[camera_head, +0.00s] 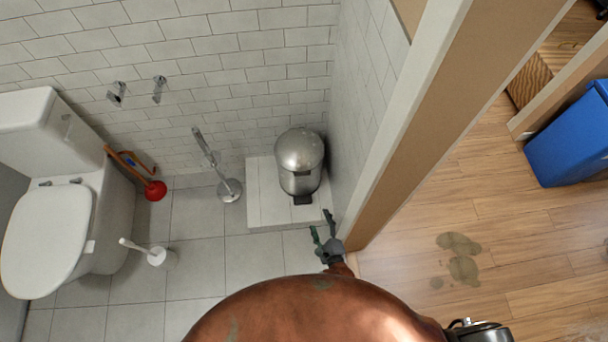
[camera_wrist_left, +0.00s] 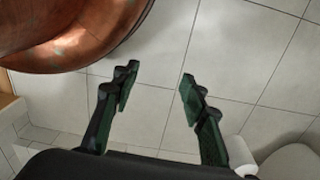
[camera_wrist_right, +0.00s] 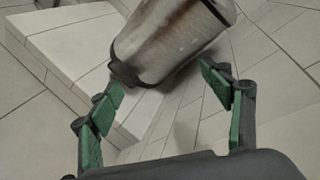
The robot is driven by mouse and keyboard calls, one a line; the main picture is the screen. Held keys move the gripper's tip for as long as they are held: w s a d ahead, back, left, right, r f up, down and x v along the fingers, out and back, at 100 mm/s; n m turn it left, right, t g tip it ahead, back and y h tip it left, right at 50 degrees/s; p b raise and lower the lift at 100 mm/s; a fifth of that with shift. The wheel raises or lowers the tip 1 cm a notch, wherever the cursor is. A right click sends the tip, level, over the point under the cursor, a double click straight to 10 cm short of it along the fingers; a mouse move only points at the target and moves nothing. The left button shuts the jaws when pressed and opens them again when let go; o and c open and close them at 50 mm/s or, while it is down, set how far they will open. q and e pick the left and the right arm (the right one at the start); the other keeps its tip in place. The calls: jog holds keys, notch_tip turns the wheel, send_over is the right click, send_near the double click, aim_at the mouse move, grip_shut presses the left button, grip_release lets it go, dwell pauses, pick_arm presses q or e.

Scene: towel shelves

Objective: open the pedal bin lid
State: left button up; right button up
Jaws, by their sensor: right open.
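The steel pedal bin (camera_head: 299,160) stands upright on a low white tiled step in the corner, its domed lid (camera_head: 299,148) down. Its dark pedal (camera_head: 303,200) sticks out at the front base. My right gripper (camera_head: 321,222) is open and empty, just in front of and slightly right of the pedal, apart from the bin as far as I can tell. In the right wrist view the bin's lower body (camera_wrist_right: 170,40) shows beyond the open fingers, and its lid is out of frame. My left gripper (camera_wrist_left: 156,80) is open and empty over floor tiles.
The tiled step (camera_head: 262,205) lies under the bin. A wall end with a wooden frame (camera_head: 415,140) stands close right of my right gripper. Floor tiles before the step are clear.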

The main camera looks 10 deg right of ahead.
pick_arm(q)
notch_tip(320, 180, up, 11)
jog(key=w+d+b, duration=0.1)
jog(key=w+b, duration=0.1)
jog(key=b, duration=0.4)
jog(key=shift+w+d+b, duration=0.15)
jog(key=shift+w+b, duration=0.05)
jog(key=shift+b, duration=0.1)
pick_arm(e)
jog(key=w+a+r+m+t+h, duration=0.1)
jog(key=w+a+r+m, duration=0.1)
jog(key=w+r+m, duration=0.2)
jog(key=w+a+r+m+t+h, duration=0.1)
jog(key=w+a+r+m+t, duration=0.1)
jog(key=w+m, duration=0.7)
jog(key=shift+w+a+r+t+h, duration=0.3)
jog(key=shift+w+a+r, duration=0.5)
jog(key=shift+w, duration=1.35)
jog(key=shift+d+r, duration=0.2)
jog(key=shift+c, duration=0.4)
jog(key=c, duration=1.6)
